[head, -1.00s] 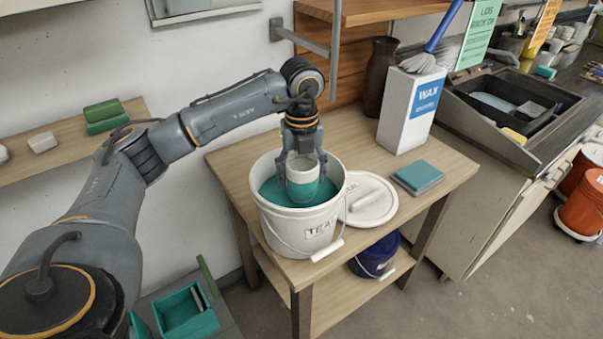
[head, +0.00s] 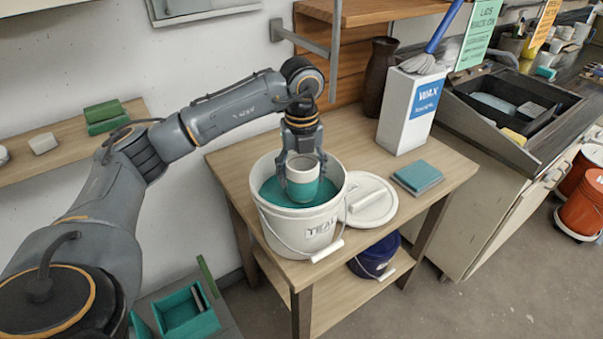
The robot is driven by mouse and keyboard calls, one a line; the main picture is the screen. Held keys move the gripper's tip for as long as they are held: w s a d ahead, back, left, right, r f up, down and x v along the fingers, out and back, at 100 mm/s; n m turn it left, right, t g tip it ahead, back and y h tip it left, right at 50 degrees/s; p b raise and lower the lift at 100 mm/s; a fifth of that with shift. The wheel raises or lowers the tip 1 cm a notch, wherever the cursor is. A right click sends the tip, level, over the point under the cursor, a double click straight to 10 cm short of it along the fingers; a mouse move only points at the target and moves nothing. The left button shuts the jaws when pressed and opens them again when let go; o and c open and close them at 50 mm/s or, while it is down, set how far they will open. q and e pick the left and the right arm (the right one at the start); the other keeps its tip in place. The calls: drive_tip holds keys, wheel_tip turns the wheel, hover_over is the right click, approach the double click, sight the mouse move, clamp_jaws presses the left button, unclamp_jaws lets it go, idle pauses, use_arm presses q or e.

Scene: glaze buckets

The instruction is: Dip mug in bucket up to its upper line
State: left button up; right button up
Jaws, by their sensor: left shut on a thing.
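A mug (head: 303,176), white above and teal below, is upright inside the rim of the white bucket (head: 317,236). The bucket is labelled TEAL and holds teal glaze (head: 271,190). My left gripper (head: 302,165) reaches down from above and is shut on the mug, with fingers at its sides. The mug's lower part is the same teal as the glaze, so I cannot tell whether its base is in the glaze or just above it. No line on the mug can be made out. My right gripper is out of view.
The bucket stands on a wooden table (head: 437,171). A white lid (head: 371,207) lies to its right, with a teal sponge-like block (head: 417,177) beyond. A white wax box (head: 405,120) and dark vase (head: 379,75) stand behind. A blue bucket (head: 375,257) is on the lower shelf.

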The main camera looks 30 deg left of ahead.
use_arm(q)
wheel_tip(320, 180, up, 10)
drive_tip(key=p, duration=0.6)
drive_tip(key=shift+f, duration=0.15)
